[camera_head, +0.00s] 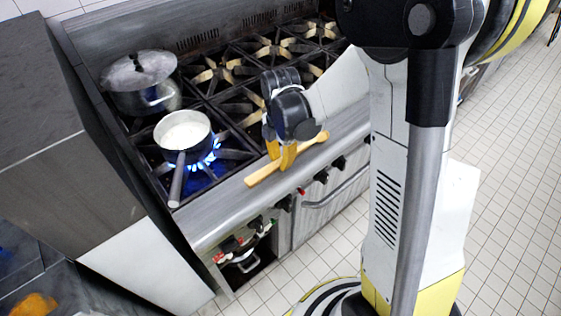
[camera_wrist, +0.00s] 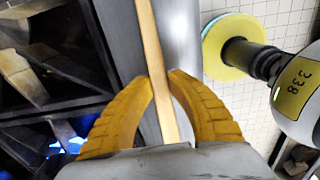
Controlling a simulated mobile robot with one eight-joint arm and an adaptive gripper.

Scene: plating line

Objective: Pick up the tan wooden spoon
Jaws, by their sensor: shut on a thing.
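The tan wooden spoon (camera_head: 264,172) is at the stove's front ledge in the head view, lying lengthwise along it. My gripper (camera_head: 281,156) is over the spoon's middle with its yellow fingers shut on it. In the wrist view the spoon (camera_wrist: 151,50) runs between the two yellow fingers of my gripper (camera_wrist: 161,86), which close on its sides. Whether the spoon touches the ledge or is just above it, I cannot tell.
A saucepan (camera_head: 184,133) of white liquid stands over a lit blue flame, its handle pointing to the front. A lidded pot (camera_head: 140,82) stands behind it. Other burners (camera_head: 276,47) are bare. Knobs (camera_head: 321,176) line the stove front. Tiled floor (camera_head: 500,200) lies to the right.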

